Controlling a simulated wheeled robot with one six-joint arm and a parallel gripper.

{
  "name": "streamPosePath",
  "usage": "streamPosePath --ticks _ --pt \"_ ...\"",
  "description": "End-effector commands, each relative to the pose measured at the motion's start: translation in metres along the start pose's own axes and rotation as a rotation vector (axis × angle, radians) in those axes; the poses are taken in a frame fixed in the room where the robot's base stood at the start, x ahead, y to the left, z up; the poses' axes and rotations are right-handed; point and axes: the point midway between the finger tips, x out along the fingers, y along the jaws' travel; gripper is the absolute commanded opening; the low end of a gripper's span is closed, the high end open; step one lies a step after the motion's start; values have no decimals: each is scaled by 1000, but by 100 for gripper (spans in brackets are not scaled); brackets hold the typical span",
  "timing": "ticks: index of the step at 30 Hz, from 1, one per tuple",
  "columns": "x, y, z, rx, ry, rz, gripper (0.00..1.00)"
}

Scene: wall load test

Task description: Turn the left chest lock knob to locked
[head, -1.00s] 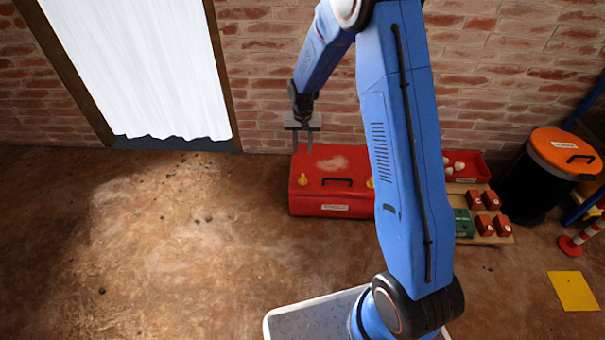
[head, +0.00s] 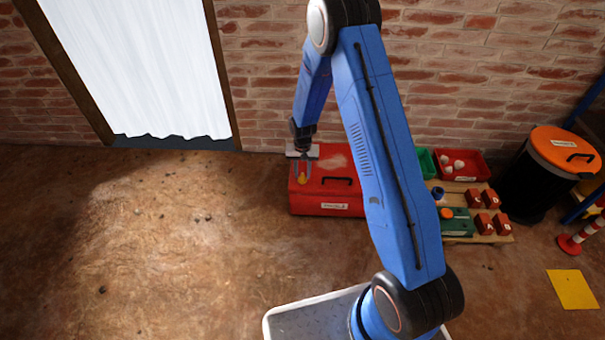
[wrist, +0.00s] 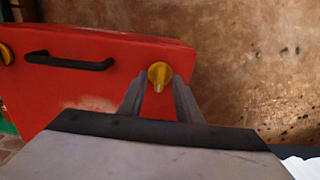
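The red chest (head: 330,203) stands on the floor by the brick wall, with a black handle (head: 338,180) on its lid. Its left lock knob (head: 302,178) is yellow. In the wrist view the knob (wrist: 159,73) sits just ahead of and between my two fingertips. My gripper (head: 302,170) is over the left part of the lid, pointing down, with its fingers apart. In the wrist view my gripper (wrist: 159,82) is open and nothing is clamped. I cannot tell whether the fingers touch the knob. The other yellow knob (wrist: 6,54) shows at the wrist view's left edge; my arm hides it in the head view.
Right of the chest are a pallet (head: 490,238) with several red blocks, a green bin (head: 426,163) and a red bin (head: 471,158). A black barrel with an orange lid (head: 566,150) stands further right. The floor left of the chest is clear.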

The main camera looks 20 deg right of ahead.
Motion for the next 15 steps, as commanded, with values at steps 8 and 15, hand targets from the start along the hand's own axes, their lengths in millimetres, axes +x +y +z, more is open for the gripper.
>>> streamPosePath --ticks 8,15 --pt "4 0 0 0 1 0 31" --pt "4 0 0 0 1 0 0"
